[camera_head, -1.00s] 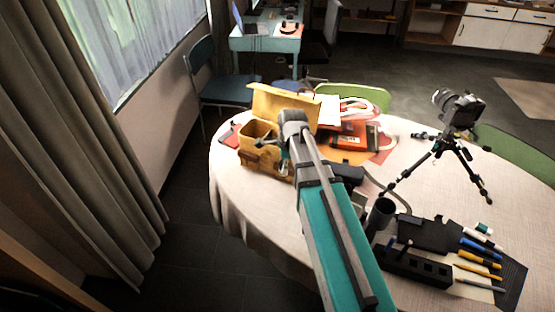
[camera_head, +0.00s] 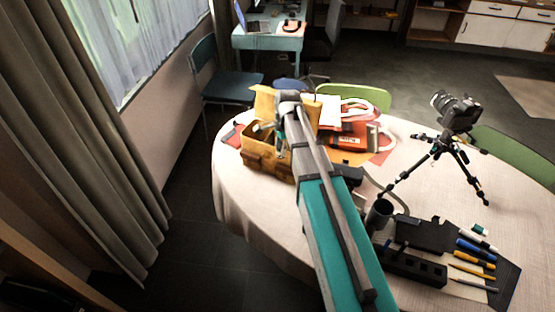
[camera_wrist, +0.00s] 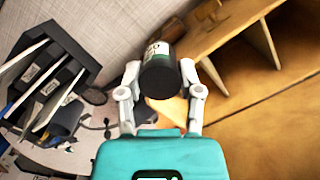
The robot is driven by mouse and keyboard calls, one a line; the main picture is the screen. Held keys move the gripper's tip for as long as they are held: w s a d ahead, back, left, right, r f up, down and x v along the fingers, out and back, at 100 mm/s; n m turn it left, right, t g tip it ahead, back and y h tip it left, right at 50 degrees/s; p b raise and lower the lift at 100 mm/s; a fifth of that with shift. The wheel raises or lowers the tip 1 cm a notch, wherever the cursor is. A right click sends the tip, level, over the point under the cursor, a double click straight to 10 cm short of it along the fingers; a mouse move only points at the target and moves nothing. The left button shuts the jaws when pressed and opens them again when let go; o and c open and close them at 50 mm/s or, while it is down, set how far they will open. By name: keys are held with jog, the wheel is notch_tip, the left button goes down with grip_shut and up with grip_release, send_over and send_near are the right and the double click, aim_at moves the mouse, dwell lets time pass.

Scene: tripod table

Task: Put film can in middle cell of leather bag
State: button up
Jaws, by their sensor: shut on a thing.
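The tan leather bag (camera_head: 262,163) stands open at the table's far left, its lid raised at the back. In the wrist view its divider walls (camera_wrist: 232,37) and tan inner panels fill the right side. My gripper (camera_wrist: 160,70) is shut on the film can (camera_wrist: 160,76), a dark cylinder with a pale label, held between the two white fingers. The can appears close to the bag's walls in that view; I cannot tell its height above them. In the head view my gripper (camera_head: 283,143) is over the bag, and my arm hides the can and part of the bag.
An orange-red pouch (camera_head: 346,138) with a white strap lies right of the bag. A camera on a small tripod (camera_head: 452,140) stands at the right. A black organizer (camera_head: 415,266), a dark cup (camera_head: 379,214) and several pens lie at the front right. The table's left front is clear.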

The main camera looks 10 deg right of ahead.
aim_at(273, 156)
jog(key=w+a+r+n+p, duration=0.1)
jog(key=w+r+n+p, duration=0.3)
jog(key=w, duration=0.5)
jog(key=shift+w+r+n+g+p, duration=0.2)
jog(key=shift+r+n+g+p, duration=0.15)
jog(key=shift+r+n, duration=0.45)
jog(key=shift+a+f, duration=0.1)
jog(key=shift+f, duration=0.1)
notch_tip(273, 156, down, 14)
jog(key=b, duration=1.4)
jog(key=shift+f+b, duration=1.85)
jog(key=shift+b, duration=0.2)
jog(key=shift+f+b, duration=0.6)
jog(key=o, duration=0.8)
jog(key=shift+c, duration=0.2)
